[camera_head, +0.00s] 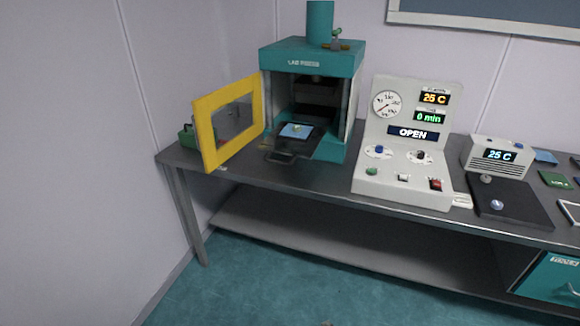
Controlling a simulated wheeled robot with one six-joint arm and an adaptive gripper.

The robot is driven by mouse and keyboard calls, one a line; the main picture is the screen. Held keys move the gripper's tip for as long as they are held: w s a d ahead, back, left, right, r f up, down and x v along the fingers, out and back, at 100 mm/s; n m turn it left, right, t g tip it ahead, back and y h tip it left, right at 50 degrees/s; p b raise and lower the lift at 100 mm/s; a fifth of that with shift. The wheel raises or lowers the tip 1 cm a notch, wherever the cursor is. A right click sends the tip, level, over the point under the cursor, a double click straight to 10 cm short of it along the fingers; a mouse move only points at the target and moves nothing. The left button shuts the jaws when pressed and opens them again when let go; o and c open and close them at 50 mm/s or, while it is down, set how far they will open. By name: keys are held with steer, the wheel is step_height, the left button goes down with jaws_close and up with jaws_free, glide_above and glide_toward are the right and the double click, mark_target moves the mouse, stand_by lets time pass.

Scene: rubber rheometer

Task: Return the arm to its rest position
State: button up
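My arm and my gripper do not show in the head camera view. The teal lab press (312,62) stands on the grey bench with its yellow-framed door (207,130) swung open to the left. A dark tray (279,157) sticks out of the press chamber, with a small blue sheet (297,130) and a little pale yellowish item on it. The white control panel (400,180) beside the press reads 25 C, 0 min and OPEN.
Right of the panel are a white unit (497,157) reading 25 C and a dark plate (512,208) with a small round piece on it. The bench (300,183) has a lower shelf (330,242). The teal floor in front is clear.

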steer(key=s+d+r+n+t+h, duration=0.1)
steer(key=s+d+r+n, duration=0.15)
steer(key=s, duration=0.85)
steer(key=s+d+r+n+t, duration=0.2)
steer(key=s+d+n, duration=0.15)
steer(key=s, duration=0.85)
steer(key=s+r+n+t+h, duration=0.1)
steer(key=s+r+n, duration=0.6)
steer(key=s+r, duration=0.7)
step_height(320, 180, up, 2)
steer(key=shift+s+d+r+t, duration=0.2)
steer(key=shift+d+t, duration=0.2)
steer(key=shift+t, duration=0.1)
